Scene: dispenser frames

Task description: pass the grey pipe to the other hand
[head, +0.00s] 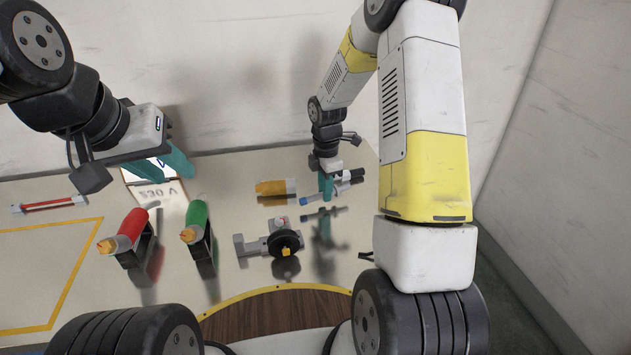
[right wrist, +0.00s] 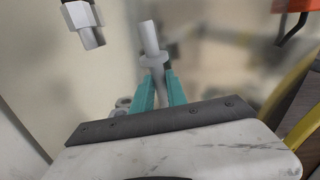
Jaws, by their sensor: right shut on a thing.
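The grey pipe (right wrist: 151,38) shows in the right wrist view, with a wider collar part way along it. My right gripper (right wrist: 161,88) is shut on it, with the pipe between its teal fingers and its end sticking out beyond them. In the head view, my right gripper (head: 326,187) points down over the back right of the table; the pipe is hard to pick out there among the small parts around the fingertips. My left gripper (head: 162,166) is at the upper left in the head view, its teal fingers apart and nothing seen between them.
A red bottle (head: 132,224) and a green bottle (head: 196,217) lean in black holders on the shiny table. An orange bottle (head: 271,188) and a black-wheeled fitting (head: 285,241) are near my right gripper. A red rod (head: 50,204) lies far left.

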